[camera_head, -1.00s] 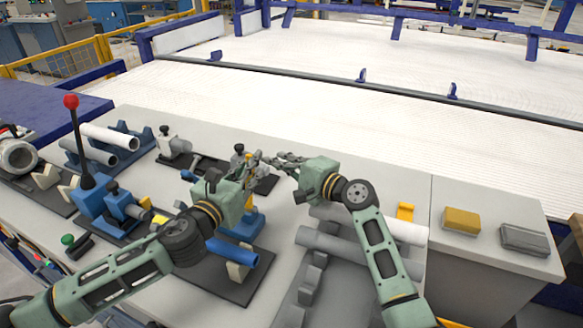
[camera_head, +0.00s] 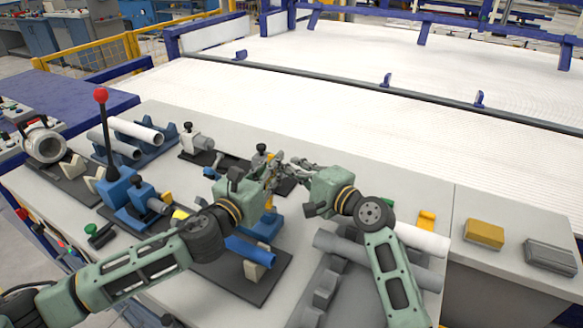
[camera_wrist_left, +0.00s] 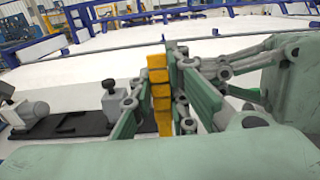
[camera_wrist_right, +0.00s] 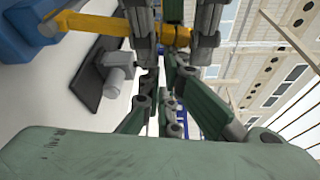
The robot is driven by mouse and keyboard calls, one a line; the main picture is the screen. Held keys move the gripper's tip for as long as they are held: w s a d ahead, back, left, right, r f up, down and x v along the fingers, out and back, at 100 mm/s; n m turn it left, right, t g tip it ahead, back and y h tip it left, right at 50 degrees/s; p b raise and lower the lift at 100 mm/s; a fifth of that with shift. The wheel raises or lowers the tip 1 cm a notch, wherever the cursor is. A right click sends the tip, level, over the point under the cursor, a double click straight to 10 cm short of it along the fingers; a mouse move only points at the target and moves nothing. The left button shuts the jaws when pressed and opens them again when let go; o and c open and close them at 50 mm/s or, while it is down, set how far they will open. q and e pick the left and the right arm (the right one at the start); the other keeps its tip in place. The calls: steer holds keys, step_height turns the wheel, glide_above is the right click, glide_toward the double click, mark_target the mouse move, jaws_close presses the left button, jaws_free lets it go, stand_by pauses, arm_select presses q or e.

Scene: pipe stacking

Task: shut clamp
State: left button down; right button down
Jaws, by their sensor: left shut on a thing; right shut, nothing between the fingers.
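The clamp has a blue body (camera_head: 262,228) on a dark base plate, with a blue pipe (camera_head: 250,250) in front. Its yellow lever (camera_wrist_left: 160,92) stands upright between the left gripper's fingers in the left wrist view. My left gripper (camera_head: 271,174) is shut on this lever above the clamp. A yellow bar (camera_wrist_right: 100,25) crosses near the right fingers in the right wrist view. My right gripper (camera_head: 291,164) is shut and empty, close beside the left fingertips. The arms hide much of the clamp, so its jaw is not clear.
A blue fixture with a red-knobbed lever (camera_head: 101,97) stands at left, near white pipes (camera_head: 136,130). Grey pipes (camera_head: 380,255) lie by my right forearm. A yellow block (camera_head: 484,233) and a grey block (camera_head: 550,256) lie at right.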

arm_select(q)
steer(key=shift+w+f, duration=0.15)
steer(key=shift+f, duration=0.05)
arm_select(e)
steer(key=shift+s+a+r+n+y, duration=0.3)
steer(key=shift+s+a, duration=0.3)
steer(key=shift+a, duration=0.05)
arm_select(q)
steer(key=c, duration=2.1)
jaws_free()
steer(key=o, duration=0.4)
steer(key=shift+r, duration=0.1)
arm_select(e)
steer(key=shift+d, duration=0.15)
steer(key=shift+f, duration=0.1)
